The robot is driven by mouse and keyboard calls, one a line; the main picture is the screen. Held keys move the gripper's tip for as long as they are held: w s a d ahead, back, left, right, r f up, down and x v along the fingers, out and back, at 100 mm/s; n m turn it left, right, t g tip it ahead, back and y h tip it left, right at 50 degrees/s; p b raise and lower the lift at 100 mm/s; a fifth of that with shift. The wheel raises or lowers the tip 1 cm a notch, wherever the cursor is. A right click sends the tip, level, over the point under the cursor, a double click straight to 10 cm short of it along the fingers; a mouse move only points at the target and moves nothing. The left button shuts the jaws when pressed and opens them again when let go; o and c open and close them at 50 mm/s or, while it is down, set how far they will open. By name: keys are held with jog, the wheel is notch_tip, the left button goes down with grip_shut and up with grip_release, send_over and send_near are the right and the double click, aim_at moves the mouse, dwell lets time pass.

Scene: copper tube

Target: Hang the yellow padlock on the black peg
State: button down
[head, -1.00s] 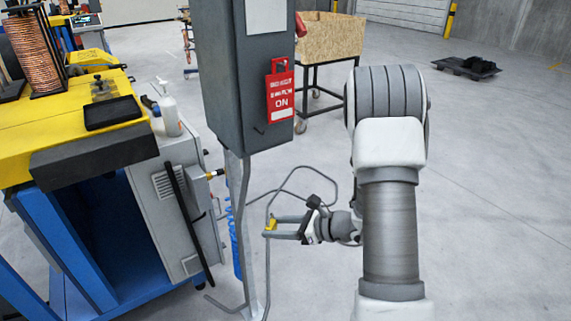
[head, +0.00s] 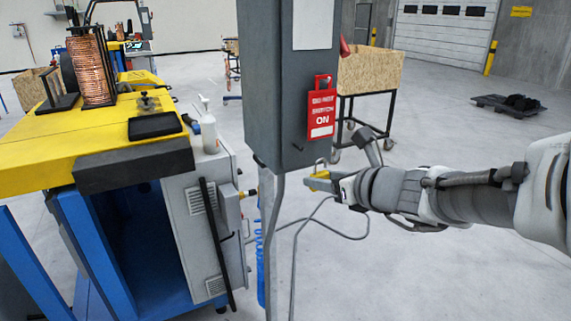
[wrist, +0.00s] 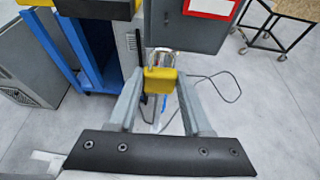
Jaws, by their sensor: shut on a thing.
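The yellow padlock (head: 320,175) is held upright, its silver shackle pointing up. My gripper (head: 328,182) is shut on its body. In the wrist view the padlock (wrist: 160,82) sits between the fingertips, with the shackle beyond it. A short dark peg (head: 297,146) shows low on the face of the grey switch box (head: 262,90). The padlock is to the right of the peg and lower in the head view, apart from it.
A red tag (head: 321,112) hangs on the box, above and right of the peg. A grey post (head: 271,225) and cables (head: 325,228) are below the box. A yellow-topped bench (head: 70,145) stands at left.

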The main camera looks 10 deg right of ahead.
jog(key=shift+s+d+r, duration=0.1)
jog(key=shift+s+r, duration=0.2)
jog(key=shift+r, duration=0.35)
jog(key=shift+w+r+b+x, duration=0.15)
jog(key=shift+r+b+x, duration=0.3)
jog(key=shift+x, duration=1.1)
jog(key=shift+w+r+b+x, duration=0.15)
jog(key=shift+b+x, duration=0.45)
jog(key=shift+x, duration=0.95)
jog(key=shift+w+r+b+x, duration=0.1)
jog(key=shift+r+b+x, duration=0.35)
jog(key=shift+x, duration=1.1)
jog(key=shift+f, duration=0.15)
jog(key=shift+c, duration=1.3)
grip_release()
